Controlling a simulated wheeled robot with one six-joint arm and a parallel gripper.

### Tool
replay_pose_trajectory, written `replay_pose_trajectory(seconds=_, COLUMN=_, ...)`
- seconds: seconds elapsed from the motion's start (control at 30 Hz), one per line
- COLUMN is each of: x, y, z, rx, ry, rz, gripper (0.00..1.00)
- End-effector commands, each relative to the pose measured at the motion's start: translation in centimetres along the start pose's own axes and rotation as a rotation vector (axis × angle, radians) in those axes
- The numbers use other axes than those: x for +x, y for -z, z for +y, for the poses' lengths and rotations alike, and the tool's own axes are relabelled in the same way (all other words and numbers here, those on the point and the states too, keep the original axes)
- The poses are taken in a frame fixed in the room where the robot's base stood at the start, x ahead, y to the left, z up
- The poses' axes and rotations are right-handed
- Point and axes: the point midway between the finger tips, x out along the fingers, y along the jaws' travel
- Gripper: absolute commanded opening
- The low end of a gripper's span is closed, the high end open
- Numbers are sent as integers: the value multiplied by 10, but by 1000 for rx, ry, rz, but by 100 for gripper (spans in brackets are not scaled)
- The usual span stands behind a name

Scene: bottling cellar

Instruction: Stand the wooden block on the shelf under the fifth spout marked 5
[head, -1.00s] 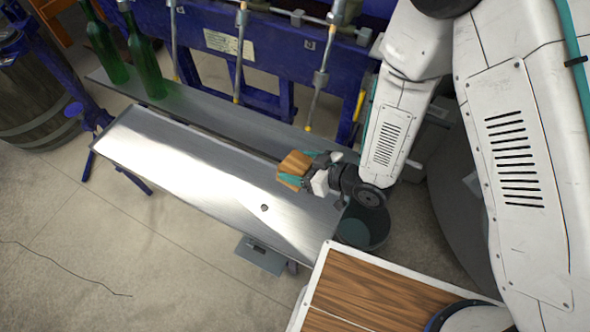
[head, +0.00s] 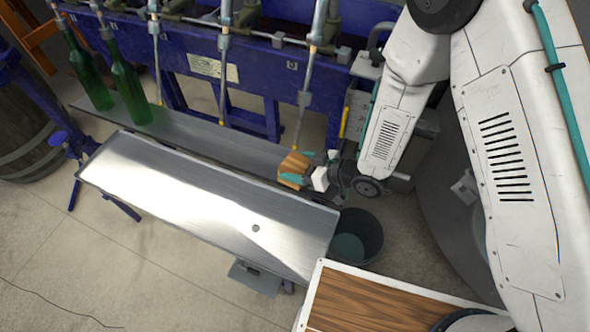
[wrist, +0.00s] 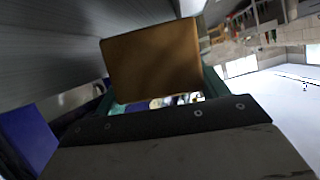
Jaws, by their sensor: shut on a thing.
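The wooden block (head: 294,163) is held between the teal fingers of my gripper (head: 293,177). In the wrist view the block (wrist: 153,62) fills the space between the fingertips and looks tilted. The narrow grey shelf (head: 195,132) runs below the row of spouts. The block is at the shelf's right end in the head view; whether it touches the shelf cannot be told. The rightmost visible spout (head: 301,115) points down just above the block in the picture. The number plates on the blue frame are too small to read.
Two green bottles (head: 130,92) stand on the shelf's left part. A shiny metal tray table (head: 190,195) lies in front of the shelf. A dark bucket (head: 357,238) is below right, near a wooden-topped surface (head: 385,300). The shelf's middle is clear.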

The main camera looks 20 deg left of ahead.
Motion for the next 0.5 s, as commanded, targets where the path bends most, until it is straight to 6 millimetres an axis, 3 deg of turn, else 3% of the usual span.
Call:
replay_pose_trajectory(seconds=0.33, x=2, y=2, z=25, rx=-1, ry=-3, rz=2, gripper=45)
replay_pose_trajectory(seconds=0.5, x=6, y=-7, z=27, rx=2, ry=-8, rz=-1, gripper=44)
